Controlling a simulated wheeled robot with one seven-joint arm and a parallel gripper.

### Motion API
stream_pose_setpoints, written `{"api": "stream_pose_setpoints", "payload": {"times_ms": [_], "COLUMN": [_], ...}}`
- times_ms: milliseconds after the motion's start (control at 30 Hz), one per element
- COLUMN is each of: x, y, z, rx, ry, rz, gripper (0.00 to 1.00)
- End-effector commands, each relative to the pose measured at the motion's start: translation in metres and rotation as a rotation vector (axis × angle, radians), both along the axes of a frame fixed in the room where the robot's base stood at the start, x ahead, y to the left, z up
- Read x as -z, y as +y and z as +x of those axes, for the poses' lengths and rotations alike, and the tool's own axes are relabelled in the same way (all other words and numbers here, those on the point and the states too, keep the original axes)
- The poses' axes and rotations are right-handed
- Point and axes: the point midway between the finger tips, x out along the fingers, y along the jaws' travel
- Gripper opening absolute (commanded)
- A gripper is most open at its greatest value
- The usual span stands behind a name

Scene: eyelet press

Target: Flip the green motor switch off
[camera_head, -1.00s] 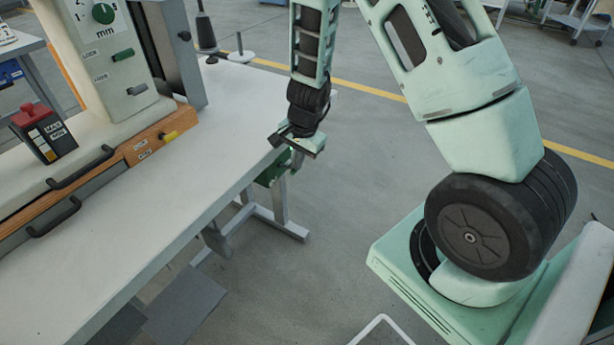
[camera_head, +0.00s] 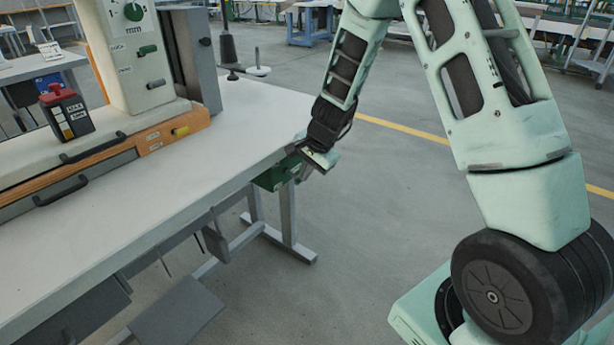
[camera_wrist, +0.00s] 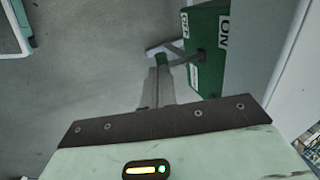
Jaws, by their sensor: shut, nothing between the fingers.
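The green switch box (camera_head: 270,179) hangs under the table's right edge, partly covered by my gripper. In the wrist view, the green box (camera_wrist: 209,75) is at upper right, with white OFF and ON labels. A small dark part (camera_wrist: 197,54) sits on its face between the labels; it looks like the switch lever, but its position is unclear. In the wrist view, the shut, empty fingers (camera_wrist: 160,72) are left of the box, with a gap in the picture; contact cannot be told.
The white table (camera_head: 235,135) carries the press (camera_head: 140,60) and a red-topped black box (camera_head: 66,112). The table's grey leg (camera_head: 287,215) stands below the switch box. A pedal plate (camera_head: 178,315) is under the table.

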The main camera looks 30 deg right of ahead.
Motion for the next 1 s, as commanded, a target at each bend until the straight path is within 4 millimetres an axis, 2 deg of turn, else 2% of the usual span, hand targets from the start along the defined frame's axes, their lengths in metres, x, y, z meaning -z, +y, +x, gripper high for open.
{"api": "stream_pose_setpoints", "payload": {"times_ms": [300,1000], "x": [0.0099,0.0124], "y": [-0.0009,-0.0010], "z": [-0.0006,-0.0022], "rx": [0.000,0.000], "ry": [0.001,0.005], "rz": [0.000,0.001], "gripper": [0.00,0.00]}}
